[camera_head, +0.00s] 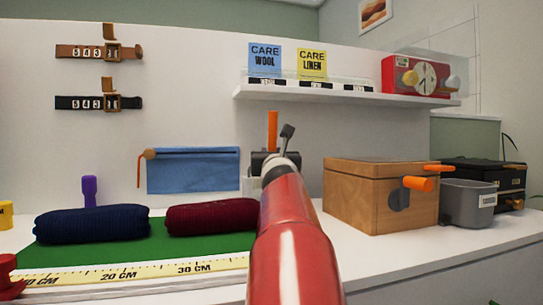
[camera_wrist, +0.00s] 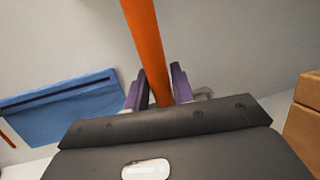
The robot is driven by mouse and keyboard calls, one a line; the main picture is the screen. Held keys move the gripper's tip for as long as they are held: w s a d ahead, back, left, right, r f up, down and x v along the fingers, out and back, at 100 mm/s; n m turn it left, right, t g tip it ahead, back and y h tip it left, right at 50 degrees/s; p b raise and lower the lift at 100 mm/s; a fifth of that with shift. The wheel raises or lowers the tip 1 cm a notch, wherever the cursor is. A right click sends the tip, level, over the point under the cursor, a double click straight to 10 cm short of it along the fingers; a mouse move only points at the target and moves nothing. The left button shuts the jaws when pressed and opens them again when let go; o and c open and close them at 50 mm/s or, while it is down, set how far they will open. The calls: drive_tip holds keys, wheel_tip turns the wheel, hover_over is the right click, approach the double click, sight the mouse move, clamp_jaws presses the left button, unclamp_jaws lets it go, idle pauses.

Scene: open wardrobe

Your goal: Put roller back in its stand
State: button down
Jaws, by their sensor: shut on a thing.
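The roller's orange handle (camera_head: 272,131) stands upright above my gripper (camera_head: 268,158) in the head view. The wrist view shows the orange shaft (camera_wrist: 143,42) running between the two purple fingers of my gripper (camera_wrist: 159,78), which are shut on it. The roller's other end is hidden behind the dark gripper body. I cannot clearly make out the stand. A pale block (camera_head: 249,187) shows beside the gripper, partly hidden by my red arm, and may be part of it. A small grey curved piece (camera_wrist: 205,93) shows beyond the right finger.
A blue cloth (camera_head: 193,172) hangs on the wall left of my gripper. Rolled navy (camera_head: 92,223) and maroon (camera_head: 213,215) knits lie on a green mat (camera_head: 150,248). A wooden box (camera_head: 365,195) stands to the right. A shelf (camera_head: 340,95) is above.

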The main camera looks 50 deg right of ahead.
drive_tip(key=p, duration=0.2)
drive_tip(key=r+p, duration=0.1)
drive_tip(key=p, duration=0.2)
drive_tip(key=shift+w+d+r+g+y, duration=0.2)
drive_tip(key=shift+g+y, duration=0.1)
drive_tip(key=shift+g, duration=0.1)
drive_tip(key=g+y+p, duration=0.1)
drive_tip(key=p, duration=0.4)
drive_tip(key=shift+w+d+f, duration=0.25)
drive_tip(key=shift+w, duration=0.05)
drive_tip(key=shift+p, duration=0.55)
wheel_tip(320, 180, down, 3)
drive_tip(key=b, duration=0.3)
drive_tip(key=shift+f, duration=0.2)
drive_tip(key=shift+f, duration=0.15)
drive_tip(key=c, duration=1.2)
unclamp_jaws()
